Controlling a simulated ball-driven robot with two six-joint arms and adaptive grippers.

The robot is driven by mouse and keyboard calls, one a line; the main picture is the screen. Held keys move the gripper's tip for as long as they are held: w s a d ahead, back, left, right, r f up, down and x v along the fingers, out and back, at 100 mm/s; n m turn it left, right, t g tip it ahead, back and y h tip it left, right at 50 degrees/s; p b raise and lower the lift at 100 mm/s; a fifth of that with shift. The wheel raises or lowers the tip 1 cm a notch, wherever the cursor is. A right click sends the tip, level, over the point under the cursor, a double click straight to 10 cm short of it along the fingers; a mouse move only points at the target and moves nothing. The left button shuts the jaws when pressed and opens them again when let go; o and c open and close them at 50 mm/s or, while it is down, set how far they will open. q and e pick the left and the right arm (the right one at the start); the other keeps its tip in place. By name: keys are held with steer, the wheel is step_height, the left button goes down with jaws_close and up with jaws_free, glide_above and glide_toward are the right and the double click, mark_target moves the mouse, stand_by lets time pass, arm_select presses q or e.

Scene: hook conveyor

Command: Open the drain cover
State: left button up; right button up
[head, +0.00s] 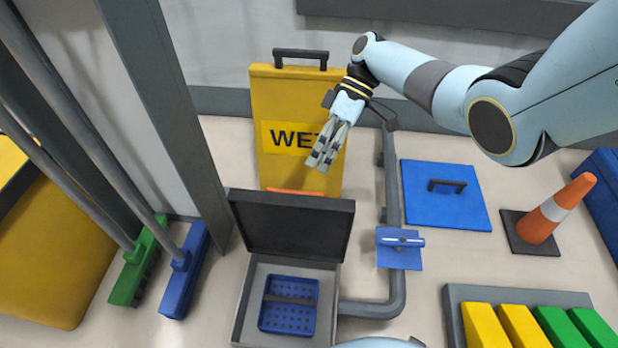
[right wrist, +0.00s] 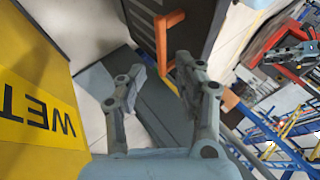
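The drain cover (head: 292,228) is a dark hinged lid. It stands raised at the back of a grey drain box (head: 246,305), and a blue perforated basket (head: 289,305) shows inside the open box. An orange handle (head: 297,192) sits on the lid's far side, partly hidden in the head view. The right wrist view shows this handle (right wrist: 165,38) on the dark cover (right wrist: 205,25). My right gripper (head: 322,158) is above and behind the raised cover, apart from the handle. Its fingers (right wrist: 163,80) are spread with nothing between them. My left gripper is out of view.
A yellow WET sign (head: 270,100) stands close behind the cover, beside my right gripper. A grey pipe (head: 392,180) runs to the right of the box. A blue panel with a handle (head: 460,205) and an orange cone (head: 550,212) are further right. Two brushes (head: 183,275) stand left.

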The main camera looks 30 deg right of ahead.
steer(key=v, duration=0.4)
steer(key=shift+d, duration=0.1)
steer(key=shift+s, duration=0.1)
stand_by(0.3)
